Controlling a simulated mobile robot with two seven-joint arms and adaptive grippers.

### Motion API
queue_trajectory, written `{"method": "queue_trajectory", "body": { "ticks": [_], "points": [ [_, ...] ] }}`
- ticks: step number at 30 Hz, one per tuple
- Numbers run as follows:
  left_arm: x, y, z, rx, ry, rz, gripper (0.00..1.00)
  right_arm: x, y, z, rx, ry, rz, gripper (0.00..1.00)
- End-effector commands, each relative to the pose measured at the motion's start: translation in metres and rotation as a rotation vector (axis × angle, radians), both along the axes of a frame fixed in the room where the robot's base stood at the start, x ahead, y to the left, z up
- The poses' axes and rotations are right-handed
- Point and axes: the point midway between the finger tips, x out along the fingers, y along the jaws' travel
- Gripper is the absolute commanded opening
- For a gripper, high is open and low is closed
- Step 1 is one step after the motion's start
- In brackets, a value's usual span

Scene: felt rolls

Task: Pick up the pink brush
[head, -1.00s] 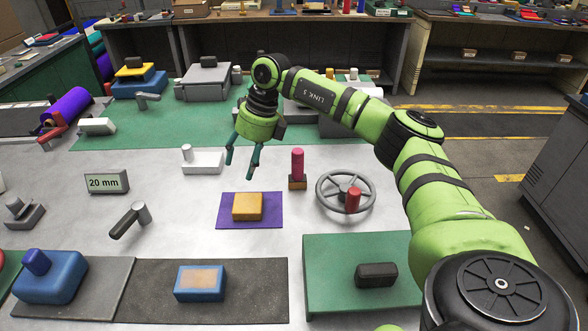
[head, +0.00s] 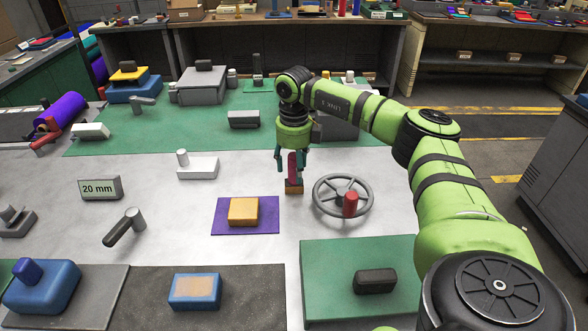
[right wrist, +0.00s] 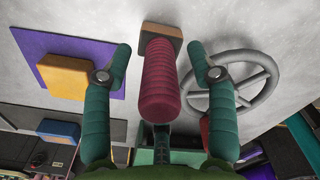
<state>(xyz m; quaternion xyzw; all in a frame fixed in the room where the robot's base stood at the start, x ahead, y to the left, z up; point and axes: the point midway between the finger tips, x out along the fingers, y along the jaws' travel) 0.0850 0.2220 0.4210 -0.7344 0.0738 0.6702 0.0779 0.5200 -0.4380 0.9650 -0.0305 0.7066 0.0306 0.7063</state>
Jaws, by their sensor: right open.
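The pink brush (head: 292,172) stands upright in the middle of the grey table, its pink handle up and its brown block at the bottom. My right gripper (head: 292,166) is over it, pointing down, with its fingers apart on either side of the handle. In the right wrist view the brush's ribbed handle (right wrist: 158,85) lies between the two open green fingers of the gripper (right wrist: 159,52), with a gap on each side. My left gripper is not in view.
A grey handwheel (head: 343,195) with a red knob stands close to the right of the brush. A yellow block (head: 243,211) on a purple mat (head: 270,222) lies to the left. A white block with a peg (head: 198,168) is farther left. A green mat (head: 330,265) lies in front.

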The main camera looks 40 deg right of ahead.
Motion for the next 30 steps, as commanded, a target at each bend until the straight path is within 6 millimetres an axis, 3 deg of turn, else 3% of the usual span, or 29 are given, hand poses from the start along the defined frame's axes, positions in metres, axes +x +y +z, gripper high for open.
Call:
{"method": "queue_trajectory", "body": {
  "ticks": [5,9,23,30],
  "points": [
    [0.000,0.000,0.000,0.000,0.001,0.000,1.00,0.000,0.000,-0.001,0.000,0.000,0.000,0.58],
    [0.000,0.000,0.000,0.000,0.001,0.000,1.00,0.000,0.000,0.000,0.000,0.000,0.000,0.02],
    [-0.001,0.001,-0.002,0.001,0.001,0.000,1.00,0.001,0.000,0.003,0.000,-0.002,0.001,0.00],
    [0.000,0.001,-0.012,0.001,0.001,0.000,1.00,0.002,0.001,0.033,0.001,-0.007,0.001,0.00]
  ]
}}
